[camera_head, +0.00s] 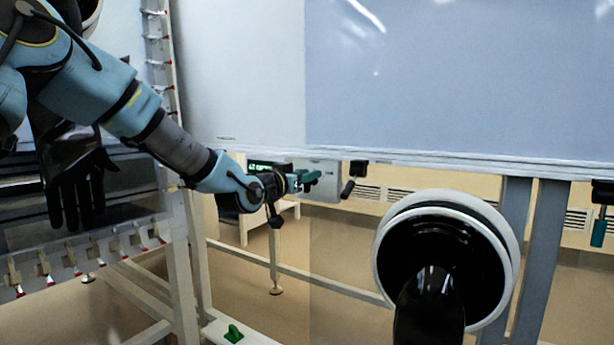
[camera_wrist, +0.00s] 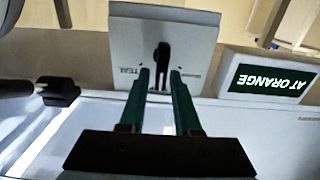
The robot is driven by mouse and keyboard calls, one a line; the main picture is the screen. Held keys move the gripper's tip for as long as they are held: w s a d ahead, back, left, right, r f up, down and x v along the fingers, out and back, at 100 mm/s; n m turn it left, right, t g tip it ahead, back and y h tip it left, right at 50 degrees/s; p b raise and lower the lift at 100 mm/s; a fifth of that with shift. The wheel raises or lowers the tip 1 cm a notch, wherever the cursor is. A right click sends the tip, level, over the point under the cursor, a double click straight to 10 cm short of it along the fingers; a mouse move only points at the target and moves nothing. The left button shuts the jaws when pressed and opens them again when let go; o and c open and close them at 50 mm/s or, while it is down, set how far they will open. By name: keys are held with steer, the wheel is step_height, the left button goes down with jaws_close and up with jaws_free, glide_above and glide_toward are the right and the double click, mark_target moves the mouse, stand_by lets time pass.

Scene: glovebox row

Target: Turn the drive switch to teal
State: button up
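The drive switch is a pale box (camera_wrist: 163,35) with a black lever knob (camera_wrist: 162,52) in the wrist view. The TEAL label is beside the knob on the picture's left; a smaller label on the right is unreadable. A dark green display (camera_wrist: 272,80) beside it reads AT ORANGE, upside down in this view. My gripper (camera_wrist: 160,75) is open, its two green fingers apart with the lever's end between them; I cannot tell whether they touch it. In the head view my gripper (camera_head: 311,180) is at the box (camera_head: 322,169), with the knob hidden.
A glove port with a black glove (camera_head: 430,300) stands at the front right. Another black glove (camera_head: 75,185) hangs at the left. A black handle (camera_head: 352,180) hangs just right of the switch box, and a teal-gripped one (camera_head: 598,233) at the far right. The glovebox window's lower edge runs above.

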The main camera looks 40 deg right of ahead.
jaws_close()
steer(key=shift+m+b, duration=0.3)
steer(key=shift+s+d+f+m+b, duration=0.1)
steer(key=shift+s+m+b, duration=0.2)
steer(key=shift+m+b, duration=0.95)
steer(key=shift+s+f+m+b, duration=0.1)
steer(key=shift+s+m+b, duration=0.15)
steer(key=shift+m+b, duration=1)
steer(key=shift+o, duration=1.4)
jaws_free()
